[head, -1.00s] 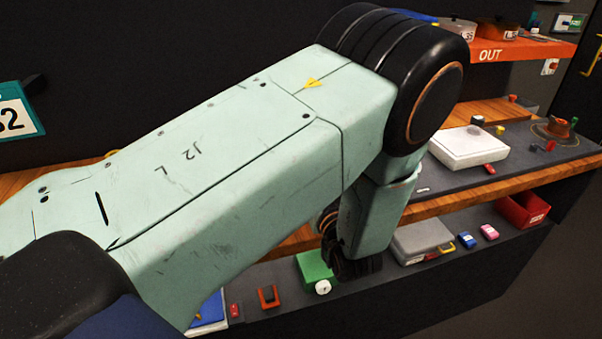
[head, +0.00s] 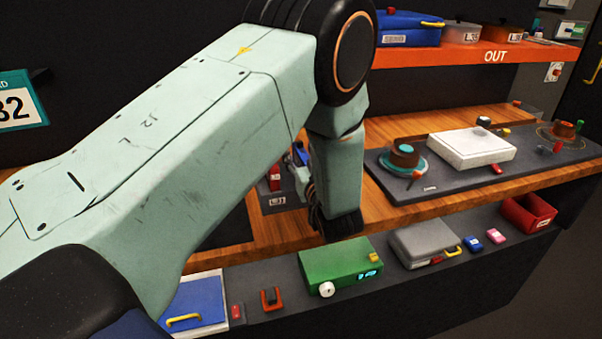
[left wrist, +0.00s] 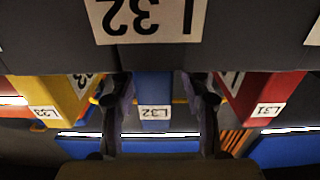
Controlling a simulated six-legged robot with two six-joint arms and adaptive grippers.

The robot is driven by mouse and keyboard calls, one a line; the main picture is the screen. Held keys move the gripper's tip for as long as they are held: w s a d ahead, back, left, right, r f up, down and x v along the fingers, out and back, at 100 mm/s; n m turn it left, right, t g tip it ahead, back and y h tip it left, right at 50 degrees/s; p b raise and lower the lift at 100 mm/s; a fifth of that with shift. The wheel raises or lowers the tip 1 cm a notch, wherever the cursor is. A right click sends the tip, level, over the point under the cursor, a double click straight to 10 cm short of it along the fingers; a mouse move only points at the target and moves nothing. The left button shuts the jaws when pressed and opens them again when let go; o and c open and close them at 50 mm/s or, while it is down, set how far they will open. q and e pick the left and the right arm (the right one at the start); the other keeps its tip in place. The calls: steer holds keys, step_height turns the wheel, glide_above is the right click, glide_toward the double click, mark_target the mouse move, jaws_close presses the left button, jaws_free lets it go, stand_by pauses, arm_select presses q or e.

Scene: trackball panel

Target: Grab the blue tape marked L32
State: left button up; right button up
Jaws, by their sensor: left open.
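My right gripper is not in view.
In the left wrist view, a yellow item (left wrist: 62,97) marked L33 is left of the tape and a red item (left wrist: 258,95) marked L31 is right, both near the fingers. The head view shows a green box (head: 335,262), a grey case (head: 420,240) and an orange OUT shelf (head: 460,54).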

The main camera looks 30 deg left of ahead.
arm_select(q)
steer(key=shift+w+d+f, duration=0.1)
steer(key=shift+w+f, duration=0.1)
steer(key=shift+w, duration=0.15)
steer(key=shift+c, duration=1.6)
steer(key=shift+s+r, duration=0.2)
steer(key=shift+s, duration=0.2)
steer(key=c, duration=0.3)
steer(key=shift+c, duration=0.8)
steer(key=shift+w+d+f, duration=0.1)
steer(key=shift+w, duration=0.1)
jaws_close()
steer(key=shift+s, duration=0.1)
